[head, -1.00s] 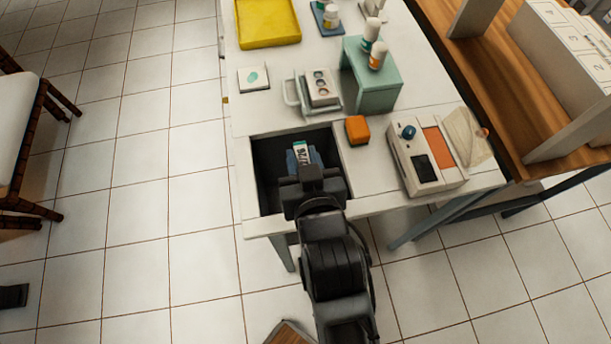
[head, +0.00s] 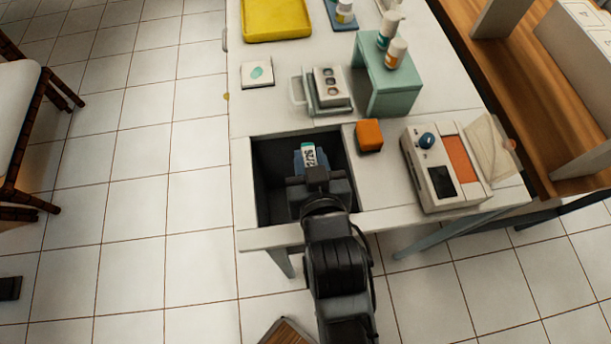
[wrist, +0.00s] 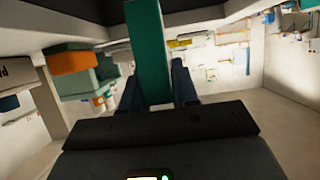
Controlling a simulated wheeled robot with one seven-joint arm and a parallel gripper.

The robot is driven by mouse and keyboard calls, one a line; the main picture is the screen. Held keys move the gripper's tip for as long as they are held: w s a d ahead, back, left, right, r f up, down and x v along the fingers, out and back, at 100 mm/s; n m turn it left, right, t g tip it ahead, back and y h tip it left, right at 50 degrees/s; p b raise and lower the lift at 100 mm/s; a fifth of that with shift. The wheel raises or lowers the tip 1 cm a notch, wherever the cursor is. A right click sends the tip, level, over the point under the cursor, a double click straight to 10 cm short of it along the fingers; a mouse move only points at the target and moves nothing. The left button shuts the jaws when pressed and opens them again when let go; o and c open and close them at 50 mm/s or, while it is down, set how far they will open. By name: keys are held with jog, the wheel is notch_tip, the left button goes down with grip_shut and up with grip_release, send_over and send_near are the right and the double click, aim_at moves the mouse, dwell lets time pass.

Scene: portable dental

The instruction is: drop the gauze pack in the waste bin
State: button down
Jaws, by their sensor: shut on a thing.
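The gauze pack (head: 309,156), a small white packet with dark print and a teal end, stands between my gripper's fingers. In the wrist view it shows edge-on as a teal strip (wrist: 147,50) between the blue fingertips. My gripper (head: 311,162) is shut on it. In the head view both are over or within the dark square opening of the waste bin (head: 268,185), set into the near left of the white table. The bin's floor is mostly hidden by shadow and my arm, so I cannot tell the pack's height above it.
An orange block (head: 369,135) sits right of the bin, and a white device (head: 430,185) farther right. Behind are a white holder (head: 328,90), a green stand (head: 388,75) with bottles, a yellow tray (head: 276,18) and a white pad (head: 257,73).

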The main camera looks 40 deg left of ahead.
jog(key=shift+f, duration=0.1)
jog(key=c, duration=0.8)
grip_release()
jog(key=v, duration=0.8)
jog(key=shift+a+b, duration=0.1)
jog(key=shift+b, duration=0.25)
